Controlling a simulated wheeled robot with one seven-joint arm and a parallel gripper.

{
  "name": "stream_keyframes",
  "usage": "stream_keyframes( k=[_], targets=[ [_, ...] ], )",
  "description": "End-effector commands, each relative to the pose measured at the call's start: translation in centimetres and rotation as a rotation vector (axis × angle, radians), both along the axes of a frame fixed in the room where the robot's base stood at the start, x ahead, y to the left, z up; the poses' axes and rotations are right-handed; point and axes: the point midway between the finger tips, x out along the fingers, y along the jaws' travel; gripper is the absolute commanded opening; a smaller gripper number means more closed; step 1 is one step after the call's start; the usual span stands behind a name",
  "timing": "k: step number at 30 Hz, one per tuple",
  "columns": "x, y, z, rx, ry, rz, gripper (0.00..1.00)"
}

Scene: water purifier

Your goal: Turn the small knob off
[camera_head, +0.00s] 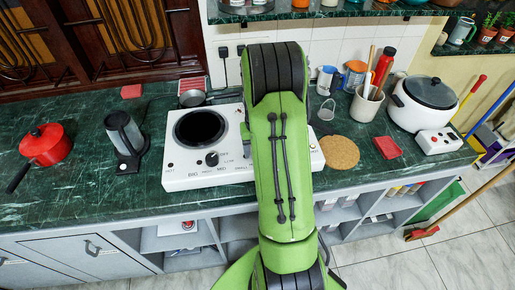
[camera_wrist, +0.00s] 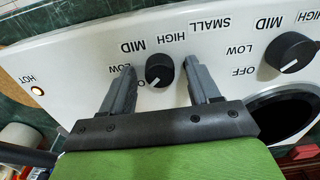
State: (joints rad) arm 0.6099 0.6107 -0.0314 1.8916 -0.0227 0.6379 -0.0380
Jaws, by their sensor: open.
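The white stove (camera_head: 180,178) stands on the green counter and also fills much of the wrist view (camera_wrist: 90,60). Its small black knob (camera_wrist: 159,69), beside the SMALL label, is between my two gripper fingers (camera_wrist: 155,82) in the wrist view. The fingers are open, with a gap on each side of the knob. Its white mark points down-left, toward a label mostly hidden by the left finger, of which an O shows. The big knob (camera_wrist: 290,52) is to the right; it also shows in the head view (camera_head: 212,158). There, my arm hides the small knob and gripper.
A lit orange HOT lamp (camera_wrist: 40,91) is on the panel. The black burner (camera_head: 200,128) is left of my arm. A red pot (camera_head: 46,145), a grey jug (camera_head: 124,133), a cork mat (camera_head: 339,152) and a white cooker (camera_head: 428,100) stand on the counter.

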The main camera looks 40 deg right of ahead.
Motion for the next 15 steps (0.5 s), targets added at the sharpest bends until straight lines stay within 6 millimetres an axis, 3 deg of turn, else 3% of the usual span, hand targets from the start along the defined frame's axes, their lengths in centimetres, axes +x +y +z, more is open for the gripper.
stream_keyframes(
  k=[4, 7, 15],
  targets=[
    [0.0, 0.0, 0.3, 0.0, 0.0, -0.001, 0.61],
    [0.0, 0.0, 1.8, -0.002, -0.003, 0.0, 0.61],
    [0.1, -0.1, 9.4, -0.004, -0.004, -0.001, 0.61]
  ],
)
